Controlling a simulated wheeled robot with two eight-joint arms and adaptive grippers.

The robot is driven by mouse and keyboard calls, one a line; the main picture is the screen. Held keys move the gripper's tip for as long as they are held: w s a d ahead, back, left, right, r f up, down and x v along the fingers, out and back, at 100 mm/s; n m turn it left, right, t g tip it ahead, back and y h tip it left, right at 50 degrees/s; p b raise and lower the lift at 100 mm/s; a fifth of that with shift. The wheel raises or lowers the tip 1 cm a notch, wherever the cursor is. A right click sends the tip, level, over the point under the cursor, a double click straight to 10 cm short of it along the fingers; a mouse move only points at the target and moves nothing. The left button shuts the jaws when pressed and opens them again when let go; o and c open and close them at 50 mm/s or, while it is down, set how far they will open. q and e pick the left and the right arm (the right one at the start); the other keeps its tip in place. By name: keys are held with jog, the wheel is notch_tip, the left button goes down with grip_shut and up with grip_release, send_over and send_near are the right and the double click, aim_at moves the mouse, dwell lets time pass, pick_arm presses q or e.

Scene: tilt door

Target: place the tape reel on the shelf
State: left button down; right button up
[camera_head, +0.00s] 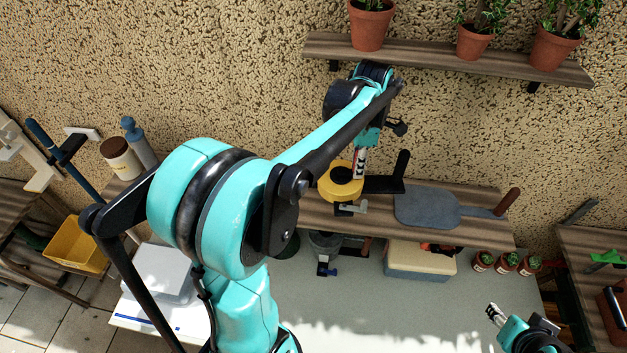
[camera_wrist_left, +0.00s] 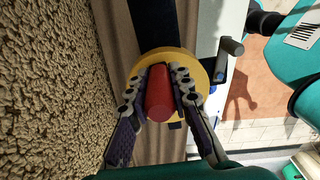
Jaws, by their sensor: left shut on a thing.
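The yellow tape reel (camera_head: 334,190) is at the left part of the lower wooden shelf (camera_head: 480,237) in the head view. My left gripper (camera_head: 359,163) reaches down from above and is shut on its red handle. In the left wrist view, the fingers (camera_wrist_left: 160,85) pinch the red handle (camera_wrist_left: 160,105), with the yellow reel (camera_wrist_left: 205,72) behind it. The reel is over the shelf plank; I cannot tell whether it touches it. My right gripper (camera_head: 494,313) is low at the right, away from the shelf, its opening unclear.
A black object (camera_head: 383,185) lies right beside the reel, with a grey flat tool (camera_head: 425,206) to its right. An upper shelf (camera_head: 420,55) carries potted plants. The bench below holds a cream box (camera_head: 420,260) and small pots (camera_head: 507,262). A rough wall stands behind.

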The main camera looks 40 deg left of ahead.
aim_at(322, 172)
pick_arm(q)
jog(key=a+f, duration=0.3)
jog(key=a+f+p, duration=0.1)
jog(key=a+f, duration=0.2)
jog(key=a, duration=0.1)
jog(key=a+f, duration=0.3)
jog(key=shift+s+a+f+p, duration=0.15)
jog(key=shift+s+a+p, duration=0.15)
jog(key=shift+s, duration=0.1)
jog(key=shift+w+f, duration=0.15)
jog(key=shift+f, duration=0.4)
jog(key=c, duration=1.4)
grip_release()
jog(key=shift+o, duration=0.2)
